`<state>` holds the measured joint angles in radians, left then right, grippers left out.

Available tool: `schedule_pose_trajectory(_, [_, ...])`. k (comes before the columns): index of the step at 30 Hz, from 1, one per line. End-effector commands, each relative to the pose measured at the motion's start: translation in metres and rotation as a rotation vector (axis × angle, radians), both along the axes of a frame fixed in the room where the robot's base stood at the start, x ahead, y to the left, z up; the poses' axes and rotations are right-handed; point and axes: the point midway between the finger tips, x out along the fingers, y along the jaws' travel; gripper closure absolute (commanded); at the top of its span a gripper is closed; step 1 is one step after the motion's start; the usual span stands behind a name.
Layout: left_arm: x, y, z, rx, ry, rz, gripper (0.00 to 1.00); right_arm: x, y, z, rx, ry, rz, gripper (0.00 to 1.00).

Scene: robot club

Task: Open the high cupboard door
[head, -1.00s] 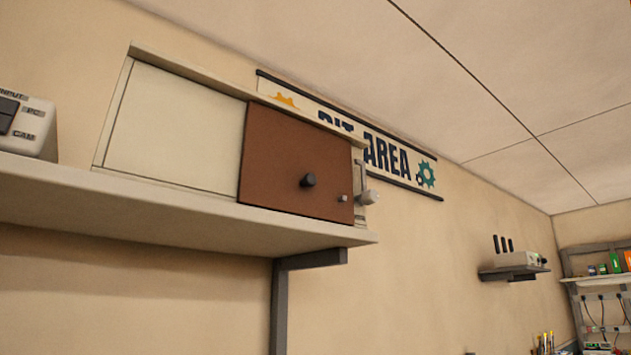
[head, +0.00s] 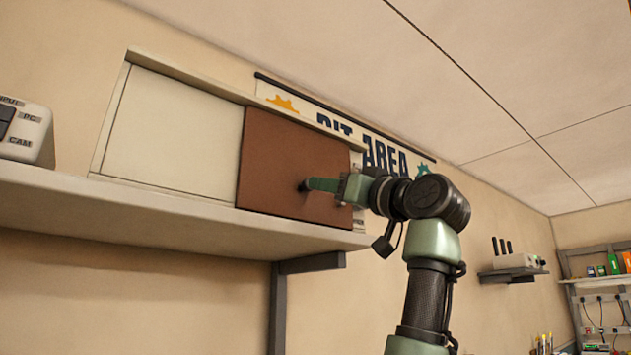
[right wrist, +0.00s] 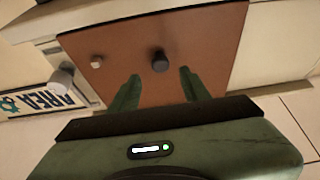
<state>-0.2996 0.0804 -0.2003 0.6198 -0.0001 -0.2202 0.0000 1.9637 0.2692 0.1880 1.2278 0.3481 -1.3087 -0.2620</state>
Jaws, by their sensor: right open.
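The high cupboard (head: 168,133) sits on a wall shelf, with a cream panel at left and a brown door (head: 270,150) at right. The door looks closed. Its dark round knob (right wrist: 160,61) shows in the right wrist view, between and just beyond the fingertips of my right gripper (right wrist: 159,78). The right gripper is open, with a finger on either side of the knob's line and nothing held. My left gripper is not in view.
The shelf (head: 150,205) runs below the cupboard. A white switch box (head: 24,130) stands at left. The wall sign (head: 345,130) is behind my arm.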

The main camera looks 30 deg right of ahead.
Motion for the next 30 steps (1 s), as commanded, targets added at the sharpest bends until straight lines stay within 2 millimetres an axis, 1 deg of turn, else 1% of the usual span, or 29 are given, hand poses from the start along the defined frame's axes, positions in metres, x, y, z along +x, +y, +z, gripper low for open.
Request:
schedule_pose_trajectory(1, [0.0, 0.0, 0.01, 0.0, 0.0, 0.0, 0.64, 0.009, 0.002, 0.008, 0.0, 0.003, 0.002, 0.53])
schedule_pose_trajectory(6, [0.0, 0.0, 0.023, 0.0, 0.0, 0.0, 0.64, 0.034, 0.003, 0.018, 0.0, 0.002, 0.001, 0.53])
schedule_pose_trajectory(9, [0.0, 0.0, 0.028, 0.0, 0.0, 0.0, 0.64, 0.044, 0.004, 0.021, 0.001, 0.001, 0.002, 0.53])
schedule_pose_trajectory(14, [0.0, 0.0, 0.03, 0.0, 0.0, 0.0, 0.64, 0.051, 0.004, 0.022, 0.001, 0.0, 0.0, 0.53])
schedule_pose_trajectory(20, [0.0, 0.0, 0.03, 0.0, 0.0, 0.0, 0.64, 0.051, 0.004, 0.021, 0.0, 0.0, -0.001, 0.53])
schedule_pose_trajectory(21, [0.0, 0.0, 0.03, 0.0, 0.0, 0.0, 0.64, 0.051, 0.004, 0.021, 0.0, 0.0, -0.001, 0.56])
schedule_pose_trajectory(23, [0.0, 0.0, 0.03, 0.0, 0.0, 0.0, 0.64, 0.051, 0.004, 0.021, 0.0, 0.0, -0.001, 0.73])
schedule_pose_trajectory(24, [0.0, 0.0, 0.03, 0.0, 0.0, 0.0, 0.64, 0.051, 0.004, 0.021, 0.0, 0.0, -0.001, 0.84])
schedule_pose_trajectory(26, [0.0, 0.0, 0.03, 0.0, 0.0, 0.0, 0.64, 0.051, 0.004, 0.021, 0.0, 0.0, -0.001, 1.0])
schedule_pose_trajectory(30, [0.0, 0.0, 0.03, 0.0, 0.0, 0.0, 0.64, 0.051, 0.004, 0.021, 0.0, -0.001, -0.001, 1.0])
